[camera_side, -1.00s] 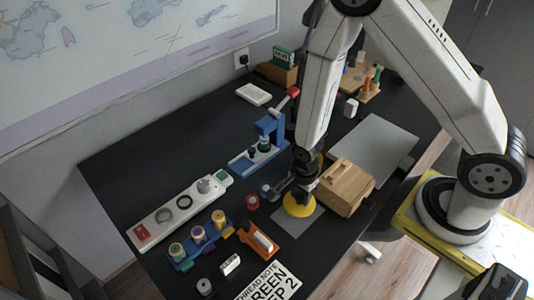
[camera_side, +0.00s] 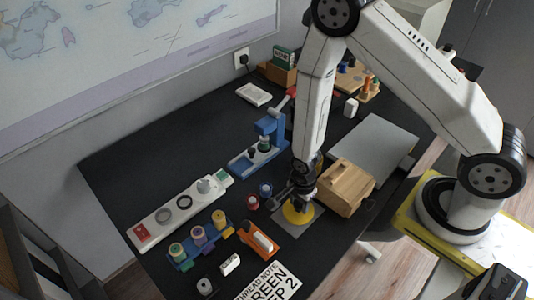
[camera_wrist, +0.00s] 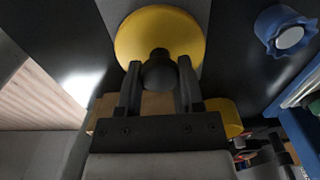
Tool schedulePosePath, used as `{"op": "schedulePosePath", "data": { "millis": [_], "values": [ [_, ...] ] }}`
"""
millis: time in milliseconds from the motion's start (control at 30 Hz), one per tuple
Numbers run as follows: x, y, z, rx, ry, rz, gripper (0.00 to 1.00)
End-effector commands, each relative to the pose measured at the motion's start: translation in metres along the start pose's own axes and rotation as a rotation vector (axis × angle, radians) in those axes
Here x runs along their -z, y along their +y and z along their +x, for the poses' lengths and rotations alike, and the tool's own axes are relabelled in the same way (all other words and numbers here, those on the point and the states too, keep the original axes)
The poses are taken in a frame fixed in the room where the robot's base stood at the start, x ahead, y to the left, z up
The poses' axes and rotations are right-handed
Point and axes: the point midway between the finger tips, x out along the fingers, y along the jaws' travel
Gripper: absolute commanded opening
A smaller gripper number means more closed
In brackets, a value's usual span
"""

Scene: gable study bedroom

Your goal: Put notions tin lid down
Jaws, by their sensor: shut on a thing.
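The tin lid, a round yellow disc with a dark knob, shows in the side view (camera_side: 297,216) over the grey mat (camera_side: 318,229). It also shows at the top of the wrist view (camera_wrist: 140,30). My gripper (camera_side: 302,200) points down above the lid. In the wrist view its two dark fingers (camera_wrist: 158,88) are shut on the lid's knob (camera_wrist: 158,70). The lid looks level and very near the mat; I cannot tell if it touches. A yellow piece, perhaps the tin, shows partly behind the gripper in the wrist view (camera_wrist: 228,118).
A wooden box (camera_side: 345,186) stands close right of the lid. Red (camera_side: 252,202) and blue (camera_side: 266,190) spools stand to the left. An orange tool (camera_side: 260,241), a spool rack (camera_side: 200,240) and a blue press (camera_side: 265,140) are nearby. A grey board (camera_side: 375,150) lies behind.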

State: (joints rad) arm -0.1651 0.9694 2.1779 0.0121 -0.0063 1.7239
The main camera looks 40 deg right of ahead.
Motion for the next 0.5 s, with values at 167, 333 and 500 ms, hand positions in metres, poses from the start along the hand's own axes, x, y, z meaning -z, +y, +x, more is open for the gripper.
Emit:
{"op": "schedulePosePath", "data": {
  "millis": [167, 333, 500],
  "values": [
    [0.0, 0.0001, 0.0011, 0.0, 0.0, 0.0, 0.0],
    [0.0, -0.0001, 0.0028, 0.0, 0.0, 0.0, 0.7],
    [0.0, 0.0, 0.0027, 0.0, 0.0, 0.0, 0.83]
  ]
}}
